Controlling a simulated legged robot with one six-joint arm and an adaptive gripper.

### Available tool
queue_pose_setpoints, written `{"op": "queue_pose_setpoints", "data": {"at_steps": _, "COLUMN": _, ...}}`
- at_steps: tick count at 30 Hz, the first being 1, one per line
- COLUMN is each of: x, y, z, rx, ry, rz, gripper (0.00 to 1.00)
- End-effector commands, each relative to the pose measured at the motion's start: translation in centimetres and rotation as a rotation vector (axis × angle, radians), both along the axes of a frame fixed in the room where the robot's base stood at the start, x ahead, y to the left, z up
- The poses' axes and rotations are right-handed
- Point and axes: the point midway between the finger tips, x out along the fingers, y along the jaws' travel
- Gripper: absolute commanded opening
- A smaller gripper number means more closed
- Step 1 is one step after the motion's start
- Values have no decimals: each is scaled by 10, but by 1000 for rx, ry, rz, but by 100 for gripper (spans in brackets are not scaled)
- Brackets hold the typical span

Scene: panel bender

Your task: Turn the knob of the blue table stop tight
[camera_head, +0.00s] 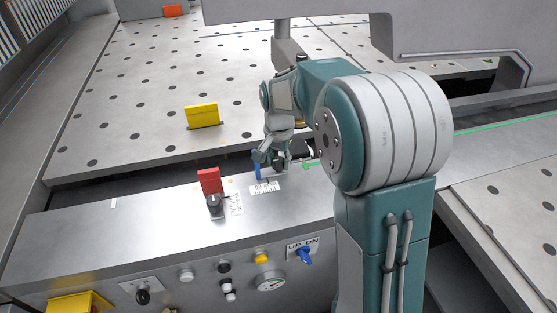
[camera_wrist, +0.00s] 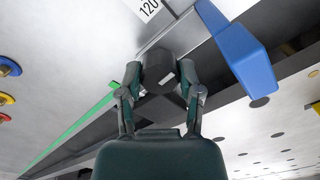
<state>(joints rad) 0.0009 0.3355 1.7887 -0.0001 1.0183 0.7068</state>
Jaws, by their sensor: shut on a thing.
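The blue table stop (camera_wrist: 238,55) shows large at the upper right in the wrist view. In the head view the blue stop (camera_head: 257,168) is a small upright piece by the rail, partly hidden by my gripper. Its dark knob (camera_wrist: 160,70) sits just left of the blue part in the wrist view, with a light mark on its face. My gripper (camera_wrist: 160,88) is shut on the knob, one finger on each side. In the head view my gripper (camera_head: 272,158) reaches down to the rail, and the knob is mostly hidden there.
A red stop (camera_head: 210,181) with a black knob (camera_head: 215,203) stands left on the same rail. A yellow stop (camera_head: 202,116) stands on the perforated table (camera_head: 120,120). A green strip (camera_wrist: 75,133) runs beside the rail. A scale label (camera_wrist: 148,8) reads 120.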

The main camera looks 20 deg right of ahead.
Motion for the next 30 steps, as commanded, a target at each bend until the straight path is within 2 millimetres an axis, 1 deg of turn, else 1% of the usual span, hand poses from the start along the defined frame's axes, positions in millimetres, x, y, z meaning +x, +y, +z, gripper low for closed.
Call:
{"op": "queue_pose_setpoints", "data": {"at_steps": 8, "x": 1, "y": 0, "z": -1, "rx": 0, "ry": -3, "rz": 208, "gripper": 0}}
{"op": "queue_pose_setpoints", "data": {"at_steps": 30, "x": 1, "y": 0, "z": -1, "rx": -1, "ry": -3, "rz": 910, "gripper": 0}}
